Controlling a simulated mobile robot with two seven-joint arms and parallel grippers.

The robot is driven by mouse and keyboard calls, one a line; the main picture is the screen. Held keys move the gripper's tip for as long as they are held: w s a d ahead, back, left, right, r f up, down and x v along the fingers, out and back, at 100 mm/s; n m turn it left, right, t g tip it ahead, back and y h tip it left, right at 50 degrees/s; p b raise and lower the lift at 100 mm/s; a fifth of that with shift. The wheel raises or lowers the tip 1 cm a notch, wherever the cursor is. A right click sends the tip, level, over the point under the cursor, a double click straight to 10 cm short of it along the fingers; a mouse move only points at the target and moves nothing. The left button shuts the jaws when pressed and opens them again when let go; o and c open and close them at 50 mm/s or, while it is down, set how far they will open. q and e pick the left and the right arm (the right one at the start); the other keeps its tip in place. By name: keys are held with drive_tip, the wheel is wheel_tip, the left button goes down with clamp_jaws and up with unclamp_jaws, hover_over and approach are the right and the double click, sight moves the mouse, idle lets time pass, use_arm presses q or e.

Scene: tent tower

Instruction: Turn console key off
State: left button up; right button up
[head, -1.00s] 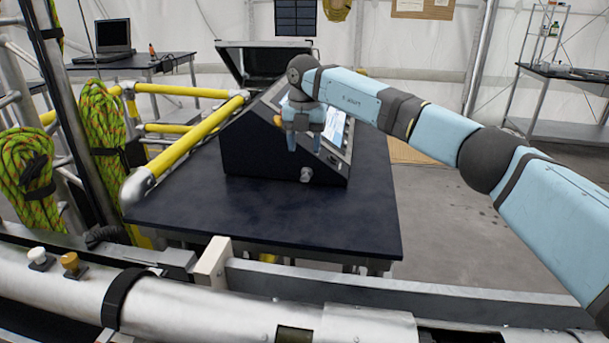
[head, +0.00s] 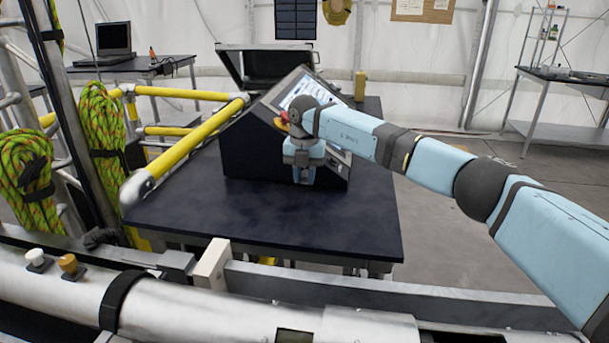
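The dark console (head: 250,150) with a slanted lit panel stands on the black table (head: 200,215). My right gripper (head: 303,178) points down at the lower front face of the console, on its right part. The small metal key fitting on that face is hidden behind the gripper. The fingers look close together at that spot, but whether they are shut on the key cannot be told. My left gripper is not in view.
A red and yellow button (head: 281,123) sits on the console just left of my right wrist. Yellow rails (head: 190,145) run along the table's left side. The table's front part is clear. A yellow cylinder (head: 360,86) stands behind the console.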

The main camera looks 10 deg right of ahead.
drive_tip(key=shift+c, duration=0.9)
drive_tip(key=shift+a+r+h+p, duration=0.1)
drive_tip(key=shift+r+h+p, duration=0.2)
drive_tip(key=shift+p, duration=0.3)
drive_tip(key=shift+a+g+h+p, duration=0.15)
drive_tip(key=shift+g+h+p, duration=0.15)
drive_tip(key=shift+p, duration=0.15)
drive_tip(key=shift+w+f+h, duration=0.1)
drive_tip(key=shift+f+h, duration=0.1)
drive_tip(key=shift+h, duration=0.2)
drive_tip(key=shift+f+h, duration=0.15)
drive_tip(key=shift+h, duration=0.15)
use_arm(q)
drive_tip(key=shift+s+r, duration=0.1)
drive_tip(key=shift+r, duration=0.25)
use_arm(e)
drive_tip(key=o, duration=0.9)
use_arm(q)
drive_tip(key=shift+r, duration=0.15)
